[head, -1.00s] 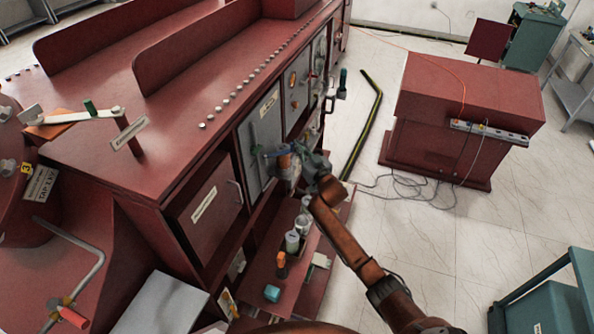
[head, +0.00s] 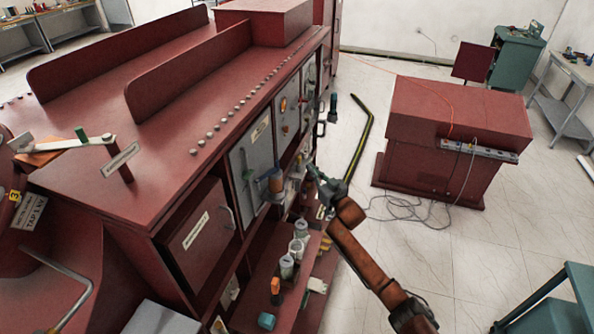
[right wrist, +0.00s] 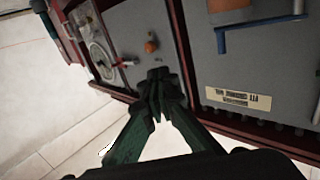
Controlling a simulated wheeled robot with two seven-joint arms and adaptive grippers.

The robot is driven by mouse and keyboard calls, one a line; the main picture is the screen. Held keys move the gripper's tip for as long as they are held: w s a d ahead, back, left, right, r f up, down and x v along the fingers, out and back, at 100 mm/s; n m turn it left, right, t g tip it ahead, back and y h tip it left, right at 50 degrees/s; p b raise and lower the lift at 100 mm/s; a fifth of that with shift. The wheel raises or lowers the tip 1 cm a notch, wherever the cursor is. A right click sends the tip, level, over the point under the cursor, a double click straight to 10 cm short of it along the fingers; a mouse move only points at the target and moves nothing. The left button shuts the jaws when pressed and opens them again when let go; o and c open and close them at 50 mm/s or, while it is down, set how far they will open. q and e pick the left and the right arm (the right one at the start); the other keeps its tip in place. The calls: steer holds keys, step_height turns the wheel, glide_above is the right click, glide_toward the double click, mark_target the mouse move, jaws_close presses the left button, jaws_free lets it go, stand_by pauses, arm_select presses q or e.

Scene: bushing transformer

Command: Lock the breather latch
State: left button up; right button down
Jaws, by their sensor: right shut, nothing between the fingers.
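A grey panel (head: 252,150) on the red cabinet's front carries a brown-orange cylinder (head: 270,182) with blue at its rim; this looks like the breather. The right wrist view shows the brown cylinder (right wrist: 228,5) at the top edge, partly cut off. A blue bar handle (right wrist: 262,24) crosses just below it, with a short arm bent down; it looks like the latch. I cannot tell whether it is locked. My right gripper (head: 316,176) is shut and empty, to the right of the cylinder and apart from it. My left gripper is not in view.
A neighbouring panel with a round gauge (right wrist: 101,60) and an orange knob (right wrist: 151,46) lies beyond my right fingers. Below, an open shelf (head: 255,313) holds several jars and small items. A red box (head: 455,140) stands at right, cables on the floor beside it.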

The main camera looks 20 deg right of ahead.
steer(key=d, duration=0.1)
steer(key=s+d, duration=0.1)
steer(key=s+d+b, duration=0.1)
steer(key=d, duration=0.1)
stand_by(0.5)
